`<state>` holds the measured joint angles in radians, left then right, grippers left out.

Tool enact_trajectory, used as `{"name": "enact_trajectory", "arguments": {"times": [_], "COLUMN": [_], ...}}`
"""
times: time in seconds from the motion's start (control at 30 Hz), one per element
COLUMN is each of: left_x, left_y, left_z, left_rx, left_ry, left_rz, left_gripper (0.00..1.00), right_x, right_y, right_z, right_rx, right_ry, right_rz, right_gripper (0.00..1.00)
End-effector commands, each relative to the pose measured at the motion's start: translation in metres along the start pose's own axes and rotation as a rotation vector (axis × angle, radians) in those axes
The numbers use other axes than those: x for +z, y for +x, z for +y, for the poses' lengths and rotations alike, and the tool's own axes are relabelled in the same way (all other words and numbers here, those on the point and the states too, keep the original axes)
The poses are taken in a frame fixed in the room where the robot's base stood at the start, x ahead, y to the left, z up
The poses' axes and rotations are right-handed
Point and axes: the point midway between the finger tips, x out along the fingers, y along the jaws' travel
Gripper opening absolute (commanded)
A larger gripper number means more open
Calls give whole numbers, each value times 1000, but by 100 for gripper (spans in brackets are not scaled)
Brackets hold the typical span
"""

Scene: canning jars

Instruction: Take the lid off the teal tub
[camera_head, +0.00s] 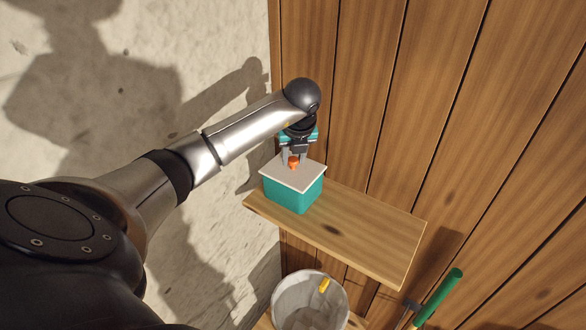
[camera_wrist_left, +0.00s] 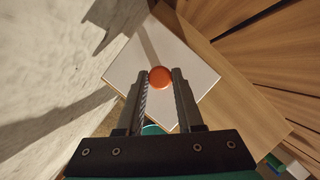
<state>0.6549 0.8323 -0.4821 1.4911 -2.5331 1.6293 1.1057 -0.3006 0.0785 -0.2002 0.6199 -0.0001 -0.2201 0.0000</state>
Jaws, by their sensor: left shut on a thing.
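The teal tub (camera_head: 295,195) stands on a wooden shelf (camera_head: 380,235), near its left end. A flat, pale square lid (camera_head: 311,174) with a round orange knob (camera_head: 293,161) covers its top; I cannot tell whether there is a gap under it. My left gripper (camera_head: 293,158) points down from above and is shut on the knob. In the left wrist view the orange knob (camera_wrist_left: 159,78) sits at the fingertips (camera_wrist_left: 164,74), over the pale lid (camera_wrist_left: 190,62). A bit of teal shows below the lid there. My right gripper is not in view.
A plank wall (camera_head: 450,80) rises behind the shelf and a rough pale wall (camera_head: 225,60) is at the left. The shelf is bare right of the tub. Below are a pale bucket (camera_head: 283,300) with a yellow item and a green-handled tool (camera_head: 438,295).

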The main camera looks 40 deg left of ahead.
Motion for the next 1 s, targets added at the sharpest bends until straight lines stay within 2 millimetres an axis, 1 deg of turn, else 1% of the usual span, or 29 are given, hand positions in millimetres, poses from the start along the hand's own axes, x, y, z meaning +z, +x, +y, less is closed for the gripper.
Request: {"name": "enact_trajectory", "arguments": {"times": [0.4,0.57,0.67,0.77,1.0], "left_x": [1,4,9,15,36], "left_y": [-1,-8,-17,-32,-83], "left_z": [0,-1,0,0,0], "left_rx": [-1,-3,-3,-4,-4], "left_ry": [-1,-1,-2,-2,-2], "left_rz": [-2,-3,-5,-6,-6], "left_gripper": [0,0,0,0,0], "right_x": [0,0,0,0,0], "right_y": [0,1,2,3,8], "right_z": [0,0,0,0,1], "right_rx": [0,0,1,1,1], "right_ry": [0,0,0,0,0], "right_rz": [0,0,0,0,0], "right_gripper": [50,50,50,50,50]}}
